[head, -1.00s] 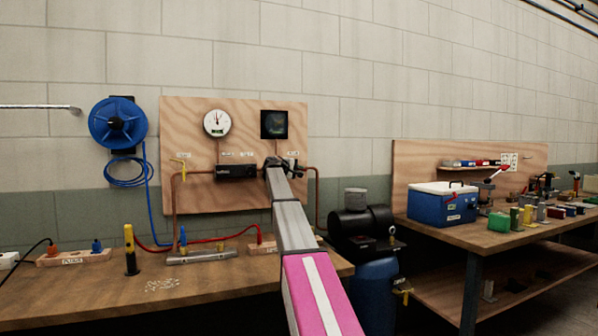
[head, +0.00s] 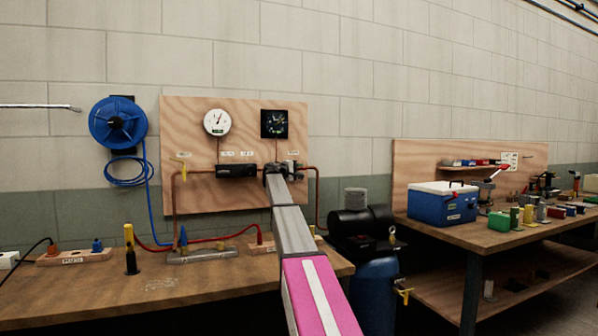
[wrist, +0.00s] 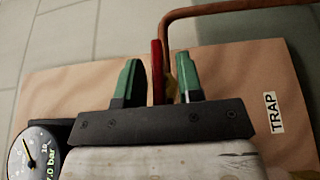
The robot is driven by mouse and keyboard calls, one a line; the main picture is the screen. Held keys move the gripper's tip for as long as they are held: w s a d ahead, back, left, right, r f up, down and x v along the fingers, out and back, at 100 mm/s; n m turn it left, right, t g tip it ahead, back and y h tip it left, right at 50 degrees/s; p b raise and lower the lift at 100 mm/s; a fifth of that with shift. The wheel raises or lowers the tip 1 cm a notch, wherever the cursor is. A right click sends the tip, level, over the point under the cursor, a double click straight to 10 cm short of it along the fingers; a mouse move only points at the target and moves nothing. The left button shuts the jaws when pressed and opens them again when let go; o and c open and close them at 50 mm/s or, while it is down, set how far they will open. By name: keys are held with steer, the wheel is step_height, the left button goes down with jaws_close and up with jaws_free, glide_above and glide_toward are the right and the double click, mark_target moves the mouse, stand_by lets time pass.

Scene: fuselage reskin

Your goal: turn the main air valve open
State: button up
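My gripper (wrist: 158,82) has two green-padded fingers standing apart. A red lever handle (wrist: 157,72), which looks like the air valve's handle, stands between them in the wrist view. Gaps show on both sides, so the gripper looks open around it; I cannot tell if anything touches. A yellowish part shows beside the red handle. In the head view my gripper (head: 274,168) is at the pipework on the right of the plywood board (head: 240,112), and my arm hides most of the valve there.
A white dial gauge (head: 217,122) and a black gauge (head: 274,124) hang on the board. A copper pipe (wrist: 230,7) runs close past the fingers. A TRAP label (wrist: 273,113) is at right. A yellow-handled valve (head: 181,157) is at left. The workbench (head: 90,290) lies below.

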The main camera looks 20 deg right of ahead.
steer(key=shift+a, duration=0.1)
steer(key=v, duration=1)
steer(key=shift+s+a, duration=0.2)
steer(key=shift+a, duration=0.1)
